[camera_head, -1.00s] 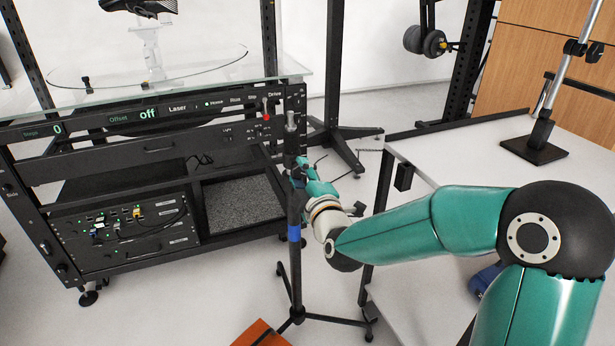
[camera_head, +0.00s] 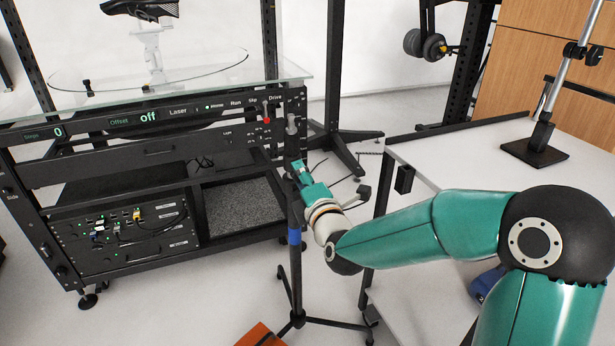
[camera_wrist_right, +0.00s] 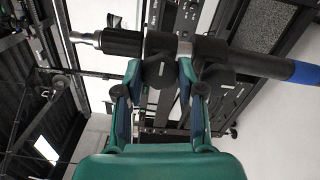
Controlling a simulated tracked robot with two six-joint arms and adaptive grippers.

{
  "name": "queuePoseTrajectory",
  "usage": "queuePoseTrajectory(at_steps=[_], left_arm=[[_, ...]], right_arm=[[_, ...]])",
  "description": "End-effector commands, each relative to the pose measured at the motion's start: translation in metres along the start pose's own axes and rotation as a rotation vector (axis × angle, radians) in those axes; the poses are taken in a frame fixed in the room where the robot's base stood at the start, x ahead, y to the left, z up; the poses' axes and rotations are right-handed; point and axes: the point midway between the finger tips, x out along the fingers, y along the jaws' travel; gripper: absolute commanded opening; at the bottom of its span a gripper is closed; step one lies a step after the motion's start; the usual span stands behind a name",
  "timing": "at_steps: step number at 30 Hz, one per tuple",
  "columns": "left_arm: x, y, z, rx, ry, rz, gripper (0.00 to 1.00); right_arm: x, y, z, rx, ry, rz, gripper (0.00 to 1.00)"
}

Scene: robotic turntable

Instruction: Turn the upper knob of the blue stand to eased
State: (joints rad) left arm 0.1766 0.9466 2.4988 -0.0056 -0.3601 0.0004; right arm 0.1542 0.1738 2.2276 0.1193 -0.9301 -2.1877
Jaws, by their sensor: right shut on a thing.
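The blue stand is a black upright pole on a tripod with a blue band (camera_head: 294,235), in the middle of the head view. In the right wrist view its pole lies across the picture, with the blue band (camera_wrist_right: 304,73) at the right. The upper knob (camera_wrist_right: 160,73) is dark and sits between the fingertips of my right gripper (camera_wrist_right: 159,80), which is shut on it. A second dark knob (camera_wrist_right: 218,77) is beside it, outside the fingers. In the head view my right gripper (camera_head: 299,170) is at the pole, and the upper knob is hidden. My left gripper is out of view.
A black rack (camera_head: 110,165) with panels and a glass top stands left, close behind the pole. A white table (camera_head: 440,160) is on the right, beside my right arm. An orange object (camera_head: 259,335) lies on the floor in front.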

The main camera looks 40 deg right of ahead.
Motion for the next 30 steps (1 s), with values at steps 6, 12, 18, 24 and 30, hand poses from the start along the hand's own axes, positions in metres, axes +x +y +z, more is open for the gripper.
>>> queuePoseTrajectory(at_steps=[6, 12, 18, 24, 30], left_arm=[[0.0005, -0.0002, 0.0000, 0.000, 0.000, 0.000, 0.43], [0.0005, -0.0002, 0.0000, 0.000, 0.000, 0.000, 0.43], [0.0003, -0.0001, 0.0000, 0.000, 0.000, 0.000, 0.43], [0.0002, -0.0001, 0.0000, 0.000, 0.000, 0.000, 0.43], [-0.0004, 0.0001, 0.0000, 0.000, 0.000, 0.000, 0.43]], right_arm=[[-0.0012, -0.0065, -0.0064, -0.003, 0.017, -0.016, 0.04], [-0.0010, -0.0060, -0.0057, -0.002, 0.015, -0.014, 0.58], [-0.0007, -0.0044, -0.0033, -0.001, 0.009, -0.011, 0.64], [-0.0005, -0.0033, -0.0020, 0.000, 0.006, -0.008, 0.64], [-0.0076, -0.0029, -0.0018, 0.000, 0.005, -0.008, 0.64]])
